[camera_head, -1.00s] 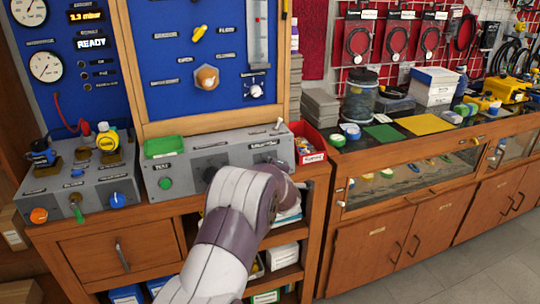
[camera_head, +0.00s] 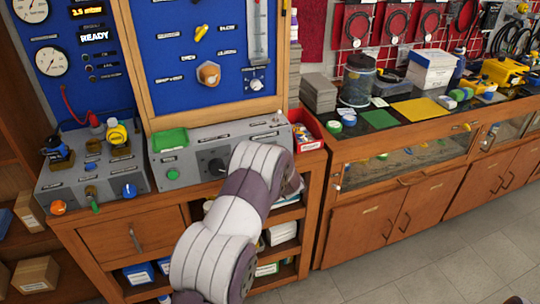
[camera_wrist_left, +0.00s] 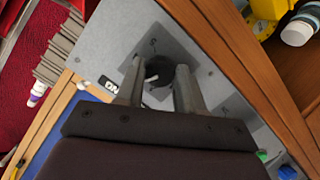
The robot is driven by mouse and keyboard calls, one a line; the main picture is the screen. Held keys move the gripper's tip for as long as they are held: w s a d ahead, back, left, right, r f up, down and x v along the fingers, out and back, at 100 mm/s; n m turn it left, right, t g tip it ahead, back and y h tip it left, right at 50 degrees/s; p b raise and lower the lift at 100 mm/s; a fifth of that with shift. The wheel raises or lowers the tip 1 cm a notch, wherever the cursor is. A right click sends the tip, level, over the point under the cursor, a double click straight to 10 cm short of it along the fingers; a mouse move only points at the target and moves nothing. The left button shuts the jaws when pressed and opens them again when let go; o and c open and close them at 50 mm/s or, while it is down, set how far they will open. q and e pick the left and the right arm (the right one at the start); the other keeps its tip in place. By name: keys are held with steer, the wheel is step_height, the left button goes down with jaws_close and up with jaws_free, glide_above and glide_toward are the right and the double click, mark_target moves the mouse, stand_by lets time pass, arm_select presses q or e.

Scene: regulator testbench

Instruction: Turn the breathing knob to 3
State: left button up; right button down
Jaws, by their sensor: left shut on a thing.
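The breathing knob (camera_wrist_left: 160,72) is a dark round knob with a small white mark, on a grey panel (camera_wrist_left: 112,40) in the left wrist view. My left gripper (camera_wrist_left: 160,82) has one finger on each side of it and is shut on it. In the head view, my left arm crosses the front of the grey console (camera_head: 150,172) and hides the gripper and the held knob. The scale numbers around the knob cannot be read. My right gripper is in neither view.
A green tray (camera_head: 170,140) lies on top of the console. A red bin (camera_head: 308,146) stands at its right. A second grey box (camera_head: 72,180) with valves is at the left. A wooden cabinet (camera_head: 375,217) stands to the right.

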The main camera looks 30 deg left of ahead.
arm_select(q)
steer(key=shift+f, duration=0.1)
stand_by(0.3)
steer(key=o, duration=1)
steer(key=shift+o, duration=0.2)
steer(key=shift+s+d, duration=0.1)
steer(key=v, duration=1.2)
steer(key=shift+s+d+b, duration=0.15)
steer(key=shift+s+b, duration=0.05)
steer(key=shift+b, duration=0.15)
